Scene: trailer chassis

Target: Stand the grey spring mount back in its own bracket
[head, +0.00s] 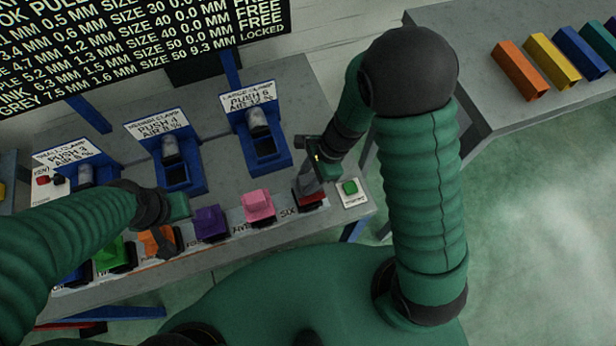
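My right gripper (311,183) reaches down from the right at the place marked SIX, at the right end of the row of mounts. A small grey shape shows at its tips, over a dark and red bracket (312,203). I cannot tell whether this grey shape is the grey spring mount or part of the fingers, nor whether the fingers are closed on it. My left gripper (178,206) is above the row, near the orange mount (158,242); its fingers are not clear.
Purple (210,222), pink (258,205) and green (110,252) mounts stand along the bench's front edge. Blue clamps (267,150) stand behind. A green button (349,187) is just right of the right gripper. Coloured blocks (552,62) lie on another bench at right. A board lists GREY as LOCKED.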

